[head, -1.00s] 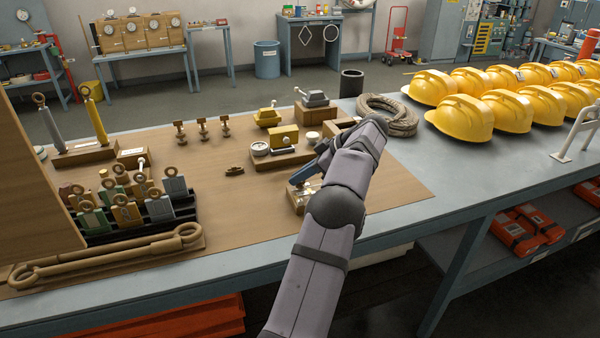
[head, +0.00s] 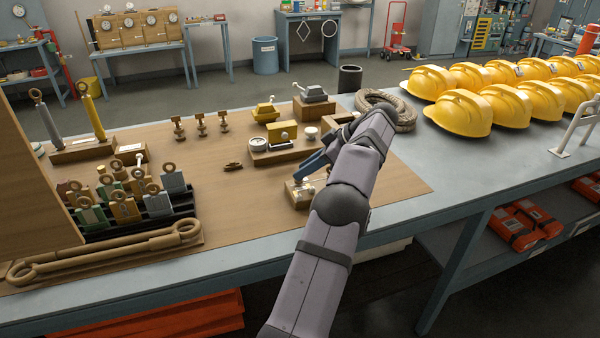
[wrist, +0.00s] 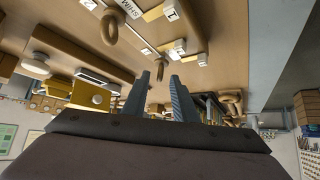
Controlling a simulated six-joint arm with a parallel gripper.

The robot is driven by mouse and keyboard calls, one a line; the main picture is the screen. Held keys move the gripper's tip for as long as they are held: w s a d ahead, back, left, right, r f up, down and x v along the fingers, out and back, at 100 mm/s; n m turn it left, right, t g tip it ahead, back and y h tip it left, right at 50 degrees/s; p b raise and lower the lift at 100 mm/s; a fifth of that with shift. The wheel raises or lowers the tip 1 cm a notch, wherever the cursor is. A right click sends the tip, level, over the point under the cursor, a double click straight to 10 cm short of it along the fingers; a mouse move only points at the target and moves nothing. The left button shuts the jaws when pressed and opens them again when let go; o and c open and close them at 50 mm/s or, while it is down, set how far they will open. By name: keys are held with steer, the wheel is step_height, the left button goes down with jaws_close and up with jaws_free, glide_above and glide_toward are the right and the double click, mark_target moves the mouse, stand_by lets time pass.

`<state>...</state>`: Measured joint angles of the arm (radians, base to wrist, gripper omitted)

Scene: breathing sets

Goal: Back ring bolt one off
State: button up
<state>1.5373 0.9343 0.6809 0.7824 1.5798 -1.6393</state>
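My gripper (head: 308,172) reaches over the right part of the wooden mat, above a small wooden block (head: 299,198) with pale metal parts on top. In the wrist view its two fingers (wrist: 158,98) stand apart, with nothing seen between them. The wrist view also shows a ring (wrist: 109,30) by a wooden strip, a white "1" label (wrist: 171,13), and a second ring (wrist: 161,68) farther away. I cannot tell for sure which ring is ring bolt one. The wrist picture looks upside down, and my arm hides part of the block's surroundings.
Three brown pegs (head: 200,124) stand at the mat's back. A small brown piece (head: 233,167) lies left of my gripper. A gauge board (head: 284,150) stands just behind it. A rack of ringed tags (head: 125,207) is at left, yellow helmets (head: 463,113) at right.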

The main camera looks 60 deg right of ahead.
steer(key=shift+p+v, duration=0.35)
steer(key=shift+v, duration=1.75)
